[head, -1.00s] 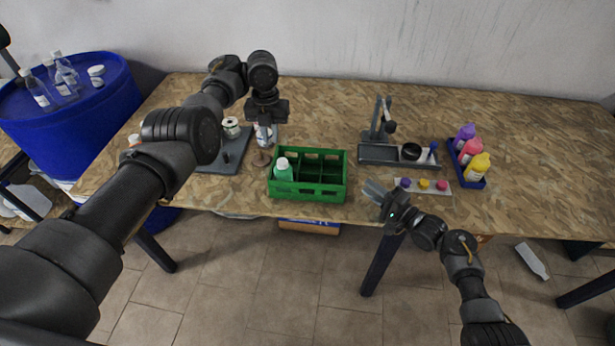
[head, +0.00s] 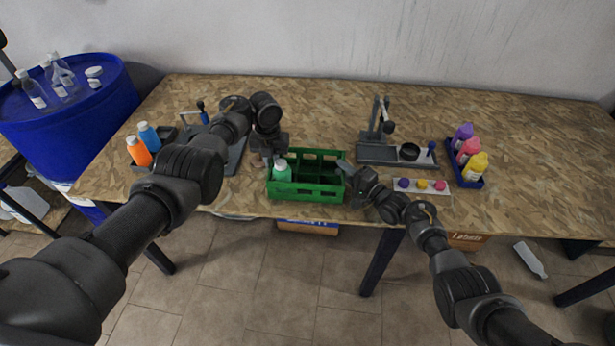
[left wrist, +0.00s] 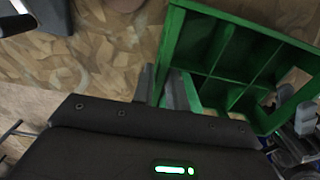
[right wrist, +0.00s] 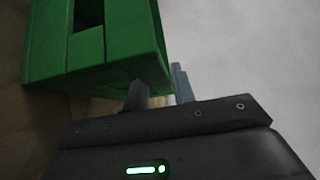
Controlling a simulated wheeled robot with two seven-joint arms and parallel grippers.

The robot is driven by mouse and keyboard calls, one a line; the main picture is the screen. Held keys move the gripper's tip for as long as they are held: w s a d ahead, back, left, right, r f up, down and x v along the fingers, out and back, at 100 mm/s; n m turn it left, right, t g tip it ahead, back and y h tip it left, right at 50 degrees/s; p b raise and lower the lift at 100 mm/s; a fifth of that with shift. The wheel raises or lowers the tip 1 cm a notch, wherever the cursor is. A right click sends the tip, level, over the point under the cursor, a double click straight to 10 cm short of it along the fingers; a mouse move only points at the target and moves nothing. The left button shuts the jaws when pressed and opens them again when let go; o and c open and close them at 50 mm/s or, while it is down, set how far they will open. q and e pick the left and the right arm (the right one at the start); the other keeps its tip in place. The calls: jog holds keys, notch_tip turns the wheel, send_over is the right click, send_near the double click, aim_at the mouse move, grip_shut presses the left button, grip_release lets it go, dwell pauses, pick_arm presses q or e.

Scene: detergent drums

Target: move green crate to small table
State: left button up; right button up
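The green crate (head: 306,192) stands upright near the front edge of the long wooden table (head: 310,105). Contact is unclear. A lower wooden surface (head: 52,222) shows at the far left.
A blue drum (head: 75,115) with bottles stands left. Orange (head: 138,150) and blue bottles stand behind my left arm. Right of the crate are a grey stand (head: 380,152), a strip with coloured knobs (head: 421,192) and a blue tray of bottles (head: 470,180). The table's back is clear.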

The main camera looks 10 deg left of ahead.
pick_arm(q)
jog(key=shift+c, duration=0.3)
pick_arm(e)
jog(key=shift+c, duration=0.3)
pick_arm(q)
grip_shut()
pick_arm(e)
jog(key=shift+c, duration=1.3)
grip_shut()
pick_arm(q)
jog(key=shift+r, duration=0.1)
